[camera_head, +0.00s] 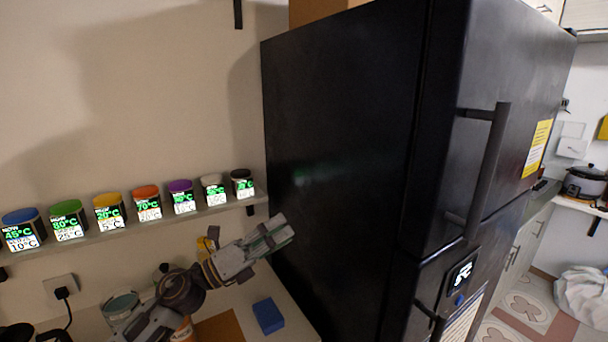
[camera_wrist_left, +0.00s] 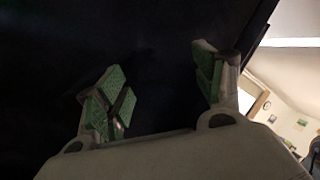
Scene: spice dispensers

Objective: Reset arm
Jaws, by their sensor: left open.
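My left gripper (camera_head: 279,230) shows in the head view below the right end of the spice shelf, close to the black fridge's side. In the left wrist view its two green-padded fingers (camera_wrist_left: 165,92) stand apart with nothing between them. The dark fridge surface fills most of the view behind them. My right gripper is in neither view. A row of spice dispensers with lit temperature displays stands on the shelf, from a blue-lidded one (camera_head: 22,230) at the left to a black-lidded one (camera_head: 242,184) at the right.
The tall black fridge (camera_head: 345,130) blocks the space right of my left gripper. The shelf (camera_head: 150,223) runs along the wall above my arm. A blue block (camera_head: 268,316) and a brown board (camera_head: 218,328) lie on the counter below. A cooker (camera_head: 584,183) stands far right.

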